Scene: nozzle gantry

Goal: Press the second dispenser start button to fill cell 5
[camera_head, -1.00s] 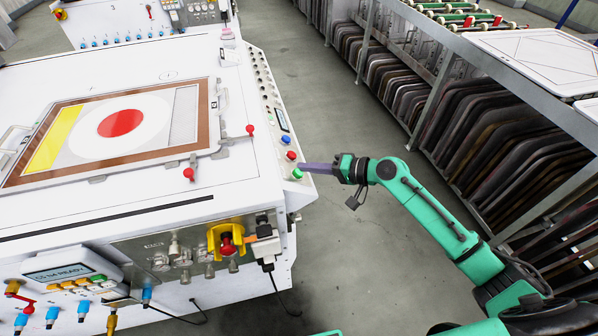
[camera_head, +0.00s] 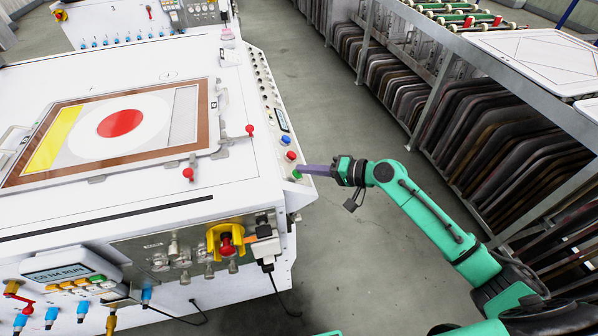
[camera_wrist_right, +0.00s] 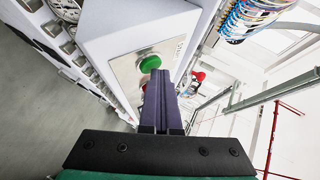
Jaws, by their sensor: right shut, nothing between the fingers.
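The green button (camera_head: 297,175) sits at the near end of the control strip on the white machine's right edge. My right gripper (camera_head: 304,169) is shut and empty, with its purple fingertips at the button, partly covering it. In the right wrist view the round green button (camera_wrist_right: 150,63) shows just beyond the tips of the closed fingers (camera_wrist_right: 160,74); I cannot tell whether it is pushed in. The machine's front display (camera_head: 62,272) appears to read "C5 1M RUN". My left gripper is out of view.
A blue button (camera_head: 286,139) and a red button (camera_head: 291,155) lie just beyond the green one. A framed panel with a red disc (camera_head: 120,123) rests on the machine top. A rack of dark panels (camera_head: 480,130) stands right, across clear floor (camera_head: 330,120).

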